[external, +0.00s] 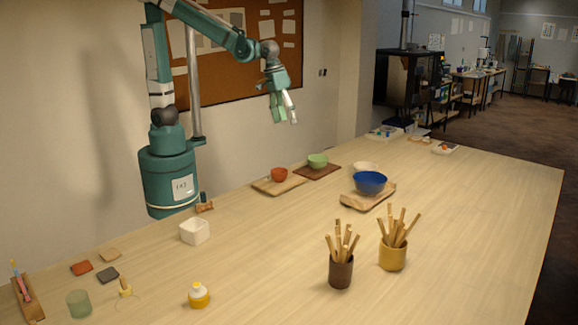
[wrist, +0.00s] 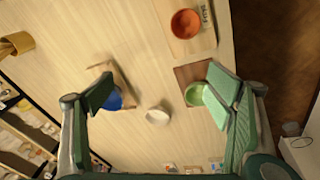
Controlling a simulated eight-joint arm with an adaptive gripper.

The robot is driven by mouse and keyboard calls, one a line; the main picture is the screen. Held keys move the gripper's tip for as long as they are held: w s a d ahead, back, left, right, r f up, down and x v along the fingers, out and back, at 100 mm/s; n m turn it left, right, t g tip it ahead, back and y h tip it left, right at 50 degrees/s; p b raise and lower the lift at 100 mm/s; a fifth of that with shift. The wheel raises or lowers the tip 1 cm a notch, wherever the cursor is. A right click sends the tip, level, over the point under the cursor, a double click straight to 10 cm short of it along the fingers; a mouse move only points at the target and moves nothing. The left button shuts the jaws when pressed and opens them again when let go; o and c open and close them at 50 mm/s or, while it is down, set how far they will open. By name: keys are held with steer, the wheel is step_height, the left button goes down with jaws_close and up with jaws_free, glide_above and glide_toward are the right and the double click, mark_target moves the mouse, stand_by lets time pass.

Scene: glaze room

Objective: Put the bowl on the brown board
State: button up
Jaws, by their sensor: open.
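Several bowls stand on the table. A green bowl (external: 318,160) sits on the dark brown board (external: 313,174) near the wall. A red-orange bowl (external: 279,174) sits on a lighter wooden board (external: 268,187) to its left. A blue bowl (external: 370,184) sits on another light wooden board (external: 357,202). A cream bowl (external: 365,166) stands behind it on the bare table. My gripper (external: 291,117) is open and empty, high above the boards. In the wrist view, the right finger partly hides the brown board (wrist: 188,73) and green bowl (wrist: 194,94); the left finger partly hides the blue bowl (wrist: 114,101).
A brown cup (external: 341,271) and a yellow cup (external: 392,257) hold upright sticks in front. A white square container (external: 194,231) stands near my base. A yellow bottle (external: 198,295) stands at the front left. The table's middle is clear.

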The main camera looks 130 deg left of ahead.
steer(key=s+d+r+m+t, duration=0.1)
steer(key=s+d+m, duration=0.3)
steer(key=d, duration=0.5)
steer(key=s+d+r+m+t, duration=0.1)
steer(key=s+d+m+t, duration=0.1)
steer(key=s+d+m, duration=0.3)
steer(key=s+d+m+t+h, duration=0.1)
steer(key=s+d+m, duration=0.3)
steer(key=d, duration=0.9)
steer(key=shift+s+d+r+m+t, duration=0.3)
steer(key=shift+s+r+t, duration=0.1)
steer(key=shift+s, duration=0.4)
